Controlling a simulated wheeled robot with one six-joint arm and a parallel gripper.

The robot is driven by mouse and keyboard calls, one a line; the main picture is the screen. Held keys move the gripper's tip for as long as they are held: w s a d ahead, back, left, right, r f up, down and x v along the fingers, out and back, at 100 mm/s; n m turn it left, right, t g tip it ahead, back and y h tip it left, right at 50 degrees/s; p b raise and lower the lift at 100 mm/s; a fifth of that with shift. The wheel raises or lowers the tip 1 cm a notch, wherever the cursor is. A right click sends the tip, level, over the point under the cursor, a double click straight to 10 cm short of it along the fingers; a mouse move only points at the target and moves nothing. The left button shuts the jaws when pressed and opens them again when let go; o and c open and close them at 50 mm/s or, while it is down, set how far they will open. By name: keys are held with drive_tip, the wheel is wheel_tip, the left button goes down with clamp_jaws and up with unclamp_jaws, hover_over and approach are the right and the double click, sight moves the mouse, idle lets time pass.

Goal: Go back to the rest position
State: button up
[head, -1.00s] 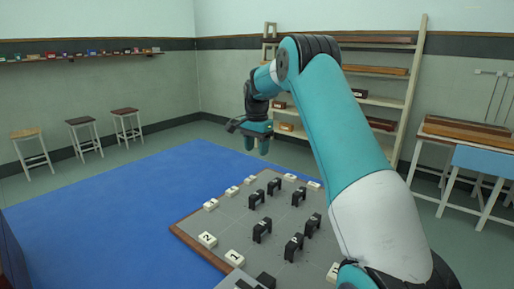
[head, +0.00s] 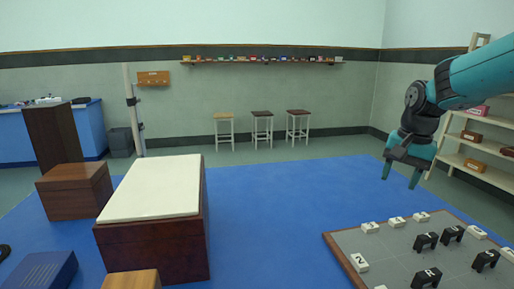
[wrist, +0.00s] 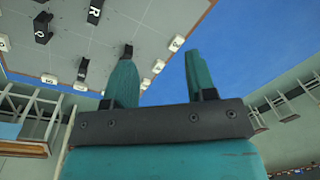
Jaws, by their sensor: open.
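My gripper (head: 402,178) hangs at the right in the head view, fingers pointing down, above the blue floor and beyond the far edge of the grey board. It is open and nothing is between its fingers. In the wrist view the two teal fingers (wrist: 158,80) stand apart, with the board and blue floor behind them. Part of my teal arm shows at the right edge of the head view.
A white-topped box (head: 155,188) and a wooden box (head: 75,191) stand left. Stools (head: 262,128) line the far wall; shelves (head: 480,165) stand right. The blue floor between is clear.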

drive_tip(key=s+a+r+n+y, duration=0.1)
drive_tip(key=s+a+r+n, duration=0.1)
drive_tip(key=s+a+n, duration=0.65)
drive_tip(key=s+a+f+n+y, duration=0.1)
drive_tip(key=s+a+n, duration=0.2)
drive_tip(key=s+a, duration=0.3)
drive_tip(key=s+a+f+n+y, duration=0.1)
drive_tip(key=s+a+n, duration=0.2)
drive_tip(key=s, duration=1)
drive_tip(key=a, duration=0.3)
drive_tip(key=shift+s+a+f+g, duration=0.15)
drive_tip(key=shift+s+a+g, duration=0.15)
drive_tip(key=shift+g, duration=0.1)
drive_tip(key=shift+n, duration=0.25)
